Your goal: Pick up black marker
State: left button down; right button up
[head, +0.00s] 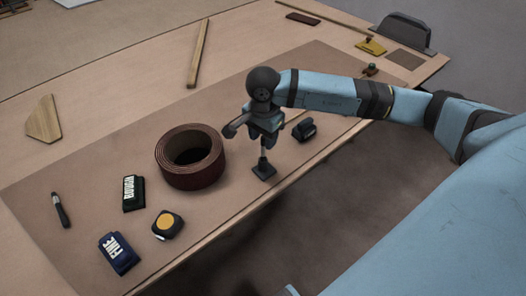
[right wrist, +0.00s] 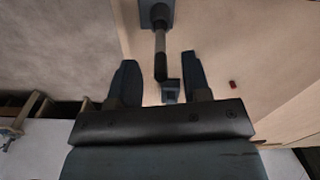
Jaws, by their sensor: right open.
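A slim dark marker-like item (head: 61,211) with a paler upper end lies at the left of the brown mat in the head view; it looks like the black marker. My right gripper (head: 264,138) is open, far to its right, above the mat's front part. An upright tool with a dark square foot (head: 264,170) and a pale shaft stands under it. In the right wrist view this tool's shaft (right wrist: 160,42) runs down between the two open fingers (right wrist: 158,60); I cannot tell whether they touch it. My left gripper is out of view.
A dark red roll (head: 190,168) stands left of my right gripper. A black item (head: 305,130) is right of the gripper. The mat's back middle is clear.

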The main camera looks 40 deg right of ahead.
aim_at(263, 144)
notch_tip(263, 144, down, 3)
grip_shut()
jog(key=shift+w+r, duration=0.1)
jog(key=shift+r, duration=0.1)
dwell(0.3)
